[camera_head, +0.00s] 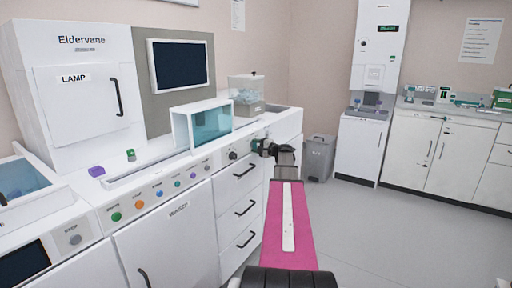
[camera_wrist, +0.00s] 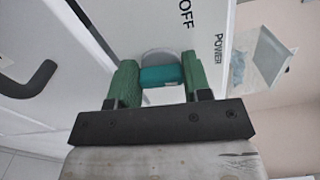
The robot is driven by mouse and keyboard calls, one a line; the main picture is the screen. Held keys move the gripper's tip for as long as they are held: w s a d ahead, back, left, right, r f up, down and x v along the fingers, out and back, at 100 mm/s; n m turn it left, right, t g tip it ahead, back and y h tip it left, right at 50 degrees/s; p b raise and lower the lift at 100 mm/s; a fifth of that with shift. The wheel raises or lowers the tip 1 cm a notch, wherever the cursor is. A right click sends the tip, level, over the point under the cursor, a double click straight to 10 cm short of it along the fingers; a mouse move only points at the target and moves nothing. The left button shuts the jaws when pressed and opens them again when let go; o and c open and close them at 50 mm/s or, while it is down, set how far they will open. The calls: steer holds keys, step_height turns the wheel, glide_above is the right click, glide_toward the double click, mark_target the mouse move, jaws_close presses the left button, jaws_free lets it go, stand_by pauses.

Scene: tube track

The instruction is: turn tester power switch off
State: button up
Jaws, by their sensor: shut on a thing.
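The tester power switch (camera_wrist: 161,77) shows in the wrist view as a teal handle on a round grey base, on a white panel. The words OFF and POWER are printed beside it. My gripper (camera_wrist: 158,74) has a green finger on each side of the handle and is shut on it. In the head view my gripper (camera_head: 264,148) is at the right end of the long white machine's front control panel (camera_head: 200,170). There my gripper hides the switch. I cannot tell the switch's exact setting.
Several coloured buttons and a black knob (camera_head: 233,155) line the panel left of my gripper. Drawers (camera_head: 241,190) with black handles are below. A clear-walled box (camera_head: 246,92) stands above. A grey bin (camera_head: 319,158) is behind. The floor (camera_head: 400,230) to the right is clear.

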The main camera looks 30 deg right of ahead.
steer(key=n, duration=0.5)
steer(key=shift+f+n, duration=0.2)
steer(key=shift+n, duration=0.1)
steer(key=n, duration=0.4)
steer(key=shift+f+n, duration=0.1)
steer(key=shift+n, duration=0.3)
steer(key=o, duration=0.9)
steer(key=shift+d, duration=0.1)
